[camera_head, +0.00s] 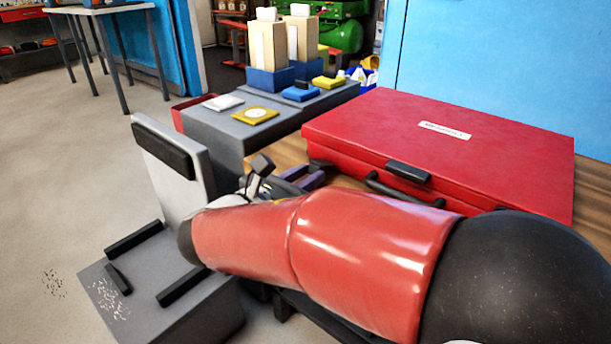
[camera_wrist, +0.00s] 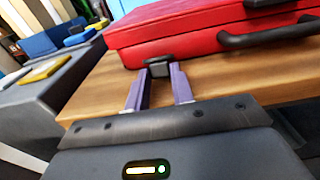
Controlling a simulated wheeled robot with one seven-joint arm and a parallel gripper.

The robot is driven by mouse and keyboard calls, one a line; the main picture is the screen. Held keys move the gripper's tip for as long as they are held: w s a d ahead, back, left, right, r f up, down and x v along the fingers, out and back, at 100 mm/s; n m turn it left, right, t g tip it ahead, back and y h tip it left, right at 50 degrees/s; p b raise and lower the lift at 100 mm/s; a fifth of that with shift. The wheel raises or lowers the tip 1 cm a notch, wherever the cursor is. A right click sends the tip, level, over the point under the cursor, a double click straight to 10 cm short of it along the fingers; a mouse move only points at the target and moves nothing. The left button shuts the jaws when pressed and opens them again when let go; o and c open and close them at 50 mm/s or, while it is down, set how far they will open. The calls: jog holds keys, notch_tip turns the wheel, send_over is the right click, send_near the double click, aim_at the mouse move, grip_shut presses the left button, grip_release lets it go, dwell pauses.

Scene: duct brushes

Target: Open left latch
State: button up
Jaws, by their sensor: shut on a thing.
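A red case (camera_head: 435,150) with a white label lies closed on a wooden table; it also shows in the wrist view (camera_wrist: 190,35). The left latch (camera_wrist: 158,67) is a small dark block low on the case's front face. The purple fingers of my gripper (camera_wrist: 160,75) reach up to it from the front, one on each side, and are shut on it. In the head view my red arm hides most of the gripper, and only part of the fingers (camera_head: 303,180) shows.
A grey bench (camera_head: 215,125) left of the case holds blue bins, boxes and yellow and blue items. A grey stand (camera_head: 170,300) with black bars is at lower left. A blue panel (camera_head: 500,60) rises behind the case.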

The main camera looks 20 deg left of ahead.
jog(key=shift+f+t, duration=0.2)
jog(key=shift+t, duration=0.1)
dwell(0.4)
jog(key=o, duration=1)
jog(key=shift+s+a, duration=0.1)
jog(key=v, duration=0.7)
jog(key=shift+s+a+f+p, duration=0.15)
jog(key=shift+s+p, duration=0.1)
jog(key=shift+p, duration=0.15)
jog(key=shift+s, duration=0.1)
